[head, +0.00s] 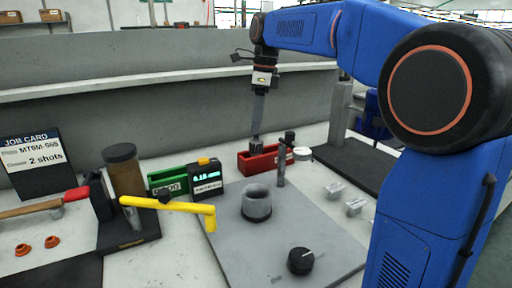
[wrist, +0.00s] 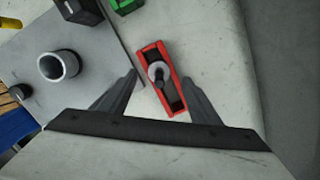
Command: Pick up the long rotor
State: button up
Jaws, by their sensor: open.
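A red tray (head: 244,163) stands on the bench behind the grey plate. In the wrist view, the red tray (wrist: 168,53) lies between my gripper's fingers. A part with a pale round collar and a dark shaft (wrist: 161,80) stands in it, seen from above; it may be the long rotor, but its length is hard to judge. In the head view, the dark top of a part (head: 256,142) shows in the tray, just under the fingers. My gripper (head: 258,122) points down above it, open, with one finger on each side in the wrist view (wrist: 160,90).
A grey cup-shaped housing (head: 257,203) and a black knob (head: 300,261) are on the grey plate (head: 240,262). A thin post (head: 281,165) stands near the tray. A green tray (head: 167,178), a small display (head: 206,180) and a yellow handle (head: 175,206) are to the left.

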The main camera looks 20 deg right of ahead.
aim_at(255, 137)
jog(key=shift+w+a+f, duration=0.1)
jog(key=shift+a+f, duration=0.15)
jog(key=shift+f, duration=1.15)
jog(key=shift+a+f, duration=0.2)
jog(key=shift+f, duration=1.15)
jog(key=shift+c, duration=0.3)
grip_shut()
